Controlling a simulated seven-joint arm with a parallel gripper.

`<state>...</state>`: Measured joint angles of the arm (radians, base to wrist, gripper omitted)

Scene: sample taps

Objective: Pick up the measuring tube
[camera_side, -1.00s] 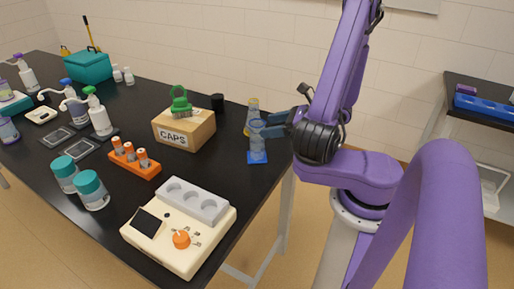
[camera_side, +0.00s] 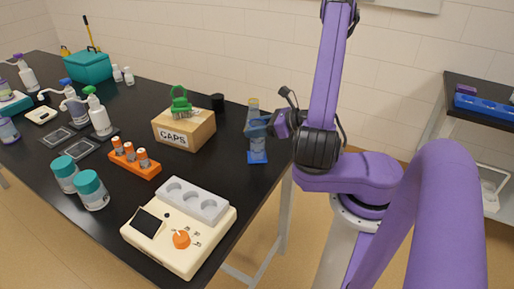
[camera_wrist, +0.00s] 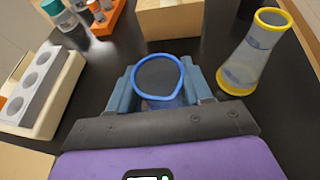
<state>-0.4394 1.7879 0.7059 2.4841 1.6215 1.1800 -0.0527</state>
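The measuring tube is a clear blue cylinder with a blue rim and a flat blue base (camera_side: 257,157). It stands upright near the right edge of the black table. In the wrist view I look down on its blue-rimmed mouth (camera_wrist: 160,76), between the two blue fingers. My gripper (camera_side: 259,126) is level around the tube's upper part, one finger on each side. The fingers look open; whether either touches the tube is hard to tell. My gripper (camera_wrist: 160,88) hides part of the tube's lower body in the wrist view.
A yellow-rimmed clear vessel (camera_wrist: 255,52) stands close behind the tube, right of the fingers in the wrist view. A CAPS box (camera_side: 185,128), an orange rack (camera_side: 134,163) and a cream device (camera_side: 180,228) stand to the left, with bare table between.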

